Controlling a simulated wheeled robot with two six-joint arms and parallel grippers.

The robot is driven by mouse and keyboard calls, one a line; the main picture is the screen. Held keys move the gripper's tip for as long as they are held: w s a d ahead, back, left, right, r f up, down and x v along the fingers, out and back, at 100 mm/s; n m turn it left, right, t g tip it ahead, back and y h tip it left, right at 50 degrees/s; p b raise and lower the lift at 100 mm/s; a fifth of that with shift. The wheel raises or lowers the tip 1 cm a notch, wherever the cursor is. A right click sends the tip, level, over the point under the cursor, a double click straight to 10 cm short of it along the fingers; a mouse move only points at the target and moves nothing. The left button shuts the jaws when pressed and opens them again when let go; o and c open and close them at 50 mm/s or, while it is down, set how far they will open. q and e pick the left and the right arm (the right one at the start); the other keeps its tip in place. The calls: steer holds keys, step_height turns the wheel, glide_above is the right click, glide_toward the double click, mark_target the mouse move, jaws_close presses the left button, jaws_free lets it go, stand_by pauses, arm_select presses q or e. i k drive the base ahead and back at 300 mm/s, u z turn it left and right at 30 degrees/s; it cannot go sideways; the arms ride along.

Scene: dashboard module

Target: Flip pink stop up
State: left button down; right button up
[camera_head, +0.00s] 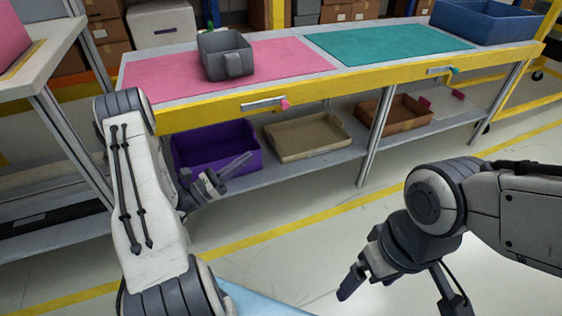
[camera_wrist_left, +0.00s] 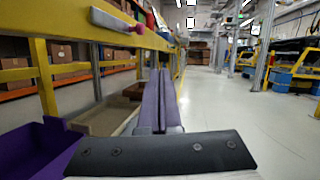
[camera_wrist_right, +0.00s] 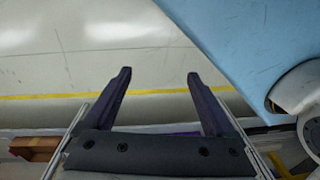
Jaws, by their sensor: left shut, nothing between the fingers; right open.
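The pink stop (camera_head: 285,103) is a small pink piece at the right end of a metal bar (camera_head: 262,104) on the yellow front rail of the bench, below the pink mat (camera_head: 285,62). It appears to sit at or slightly below the bar's level; its exact tilt is too small to tell. In the left wrist view the bar (camera_wrist_left: 112,19) shows at upper left. My left gripper (camera_head: 245,160) is shut and empty, below and left of the stop, apart from it, in front of the lower shelf. My right gripper (camera_head: 400,298) is open and empty, low over the floor.
A grey bin (camera_head: 226,55) stands on the pink mat. A teal stop (camera_head: 455,70) is on the rail further right, by the teal mat (camera_head: 390,43). Purple (camera_head: 215,152), beige (camera_head: 308,136) and brown (camera_head: 394,115) trays sit on the lower shelf. Floor before the bench is clear.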

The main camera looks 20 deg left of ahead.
mark_target(282, 100)
steer(key=z, duration=1.65)
steer(key=k, duration=0.7)
steer(key=u, duration=1.4)
steer(key=i, duration=0.5)
steer(key=z, duration=0.1)
